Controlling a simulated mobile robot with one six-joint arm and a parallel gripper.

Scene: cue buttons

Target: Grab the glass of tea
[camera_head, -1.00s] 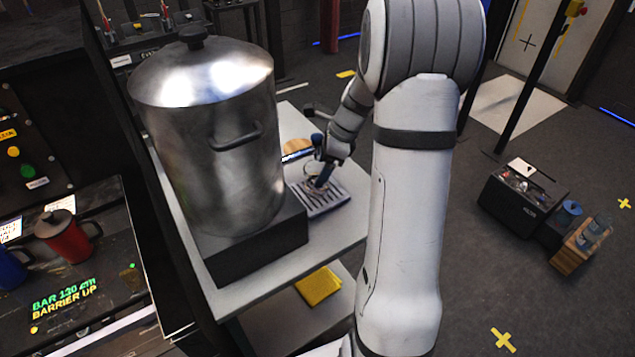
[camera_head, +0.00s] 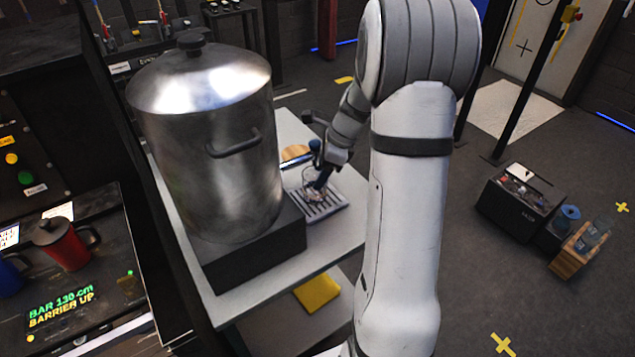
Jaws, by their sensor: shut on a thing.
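My gripper (camera_head: 319,182) reaches down over a slatted drip tray (camera_head: 328,207) on a light table. It is shut on a small clear glass (camera_head: 310,194), of which only a little shows. My fingers and wrist hide most of the glass, and I cannot tell whether tea is in it. The glass is at the tray; I cannot tell whether it touches the slats.
A large steel pot (camera_head: 205,140) stands on a black base (camera_head: 250,255) just left of the tray. A round wooden piece (camera_head: 295,153) lies behind the tray. A yellow cloth (camera_head: 317,292) is on the shelf below. A red mug (camera_head: 62,243) stands far left.

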